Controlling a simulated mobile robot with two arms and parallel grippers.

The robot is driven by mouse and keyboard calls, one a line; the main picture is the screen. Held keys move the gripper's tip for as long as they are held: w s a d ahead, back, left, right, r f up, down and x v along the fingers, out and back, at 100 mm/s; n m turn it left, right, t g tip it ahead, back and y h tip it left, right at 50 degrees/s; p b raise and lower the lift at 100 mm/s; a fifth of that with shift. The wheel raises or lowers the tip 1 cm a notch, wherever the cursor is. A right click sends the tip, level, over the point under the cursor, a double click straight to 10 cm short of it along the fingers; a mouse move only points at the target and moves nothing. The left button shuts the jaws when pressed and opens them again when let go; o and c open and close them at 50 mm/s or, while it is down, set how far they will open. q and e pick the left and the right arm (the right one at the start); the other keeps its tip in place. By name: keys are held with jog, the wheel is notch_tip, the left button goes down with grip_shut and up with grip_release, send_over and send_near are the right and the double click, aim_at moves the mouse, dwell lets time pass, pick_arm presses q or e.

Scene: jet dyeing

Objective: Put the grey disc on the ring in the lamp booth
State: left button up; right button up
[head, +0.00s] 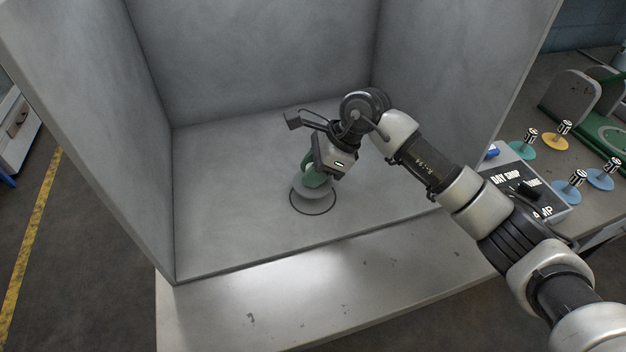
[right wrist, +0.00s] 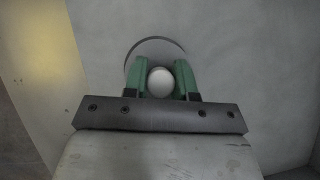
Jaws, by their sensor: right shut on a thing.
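The grey disc (head: 313,195) is inside the lamp booth, over the dark ring (head: 322,214) drawn on the booth floor. The ring's near edge shows below the disc; its far side is hidden. I cannot tell whether the disc touches the floor or is slightly above it. My right gripper (head: 314,178) points down and is shut on the disc's upright handle. In the right wrist view, the green fingers (right wrist: 160,82) close on both sides of a round pale handle top (right wrist: 160,82), with a dark arc (right wrist: 153,38) beyond. My left gripper is out of view.
The grey lamp booth (head: 250,60) has walls left, back and right. A control box (head: 525,180) stands outside it at right. Several coloured discs with labelled handles, one yellow (head: 557,141), stand on the bench beyond. The booth floor around the ring is clear.

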jog(key=shift+f, duration=0.45)
notch_tip(320, 180, down, 2)
jog(key=shift+f+p, duration=0.2)
jog(key=shift+p, duration=0.35)
jog(key=shift+f, duration=0.25)
jog(key=shift+f+b, duration=0.25)
jog(key=shift+b, duration=0.05)
jog(key=o, duration=0.9)
jog(key=shift+r, duration=0.1)
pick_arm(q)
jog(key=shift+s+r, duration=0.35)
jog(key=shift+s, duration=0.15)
